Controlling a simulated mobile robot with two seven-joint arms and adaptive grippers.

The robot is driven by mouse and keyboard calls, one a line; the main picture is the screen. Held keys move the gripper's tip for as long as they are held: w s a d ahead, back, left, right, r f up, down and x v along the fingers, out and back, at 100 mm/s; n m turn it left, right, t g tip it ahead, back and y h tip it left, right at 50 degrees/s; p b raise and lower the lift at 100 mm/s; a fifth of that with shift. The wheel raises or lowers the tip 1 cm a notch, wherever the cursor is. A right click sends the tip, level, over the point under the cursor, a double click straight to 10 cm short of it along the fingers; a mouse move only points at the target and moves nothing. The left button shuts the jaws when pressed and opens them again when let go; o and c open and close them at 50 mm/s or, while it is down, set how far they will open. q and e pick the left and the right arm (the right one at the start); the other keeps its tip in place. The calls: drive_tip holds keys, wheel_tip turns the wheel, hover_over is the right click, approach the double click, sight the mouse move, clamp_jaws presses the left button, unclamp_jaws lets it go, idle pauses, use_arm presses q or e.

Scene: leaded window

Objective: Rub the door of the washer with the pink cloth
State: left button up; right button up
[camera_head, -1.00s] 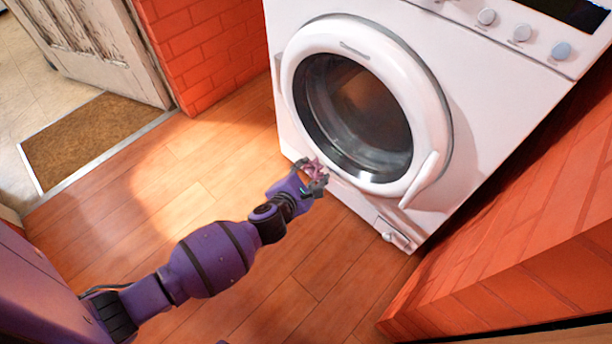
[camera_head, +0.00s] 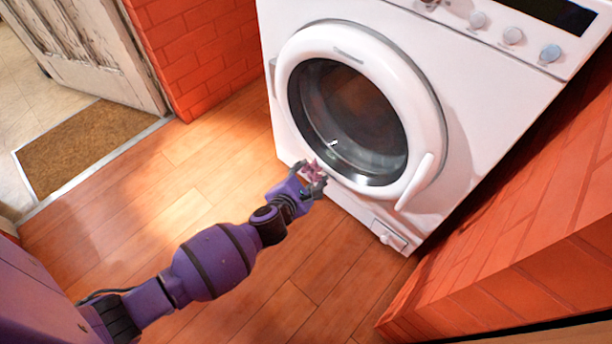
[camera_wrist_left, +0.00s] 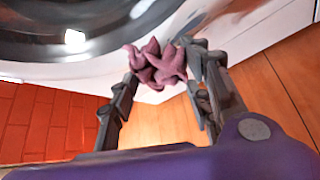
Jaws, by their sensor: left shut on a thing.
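The white washer (camera_head: 455,105) stands ahead with its round door (camera_head: 433,120) closed. The door has a white ring, dark glass and a handle at its lower right. My left gripper (camera_head: 313,176) is shut on the crumpled pink cloth (camera_head: 312,169), at the lower left of the door ring. In the left wrist view the cloth (camera_wrist_left: 158,65) bunches between the fingertips of the left gripper (camera_wrist_left: 160,85), in front of the lower door edge. I cannot tell whether the cloth touches the door. My right gripper is not in view.
A brick wall (camera_head: 540,215) runs close along the right of the washer. Another brick wall (camera_head: 200,50) stands at the left, beside a worn white door (camera_head: 90,45) and a brown mat (camera_head: 85,145). The wooden floor (camera_head: 190,185) between is clear.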

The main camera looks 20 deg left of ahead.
use_arm(q)
drive_tip(key=shift+w+d, duration=0.2)
drive_tip(key=shift+w, duration=0.2)
drive_tip(key=shift+d, duration=0.1)
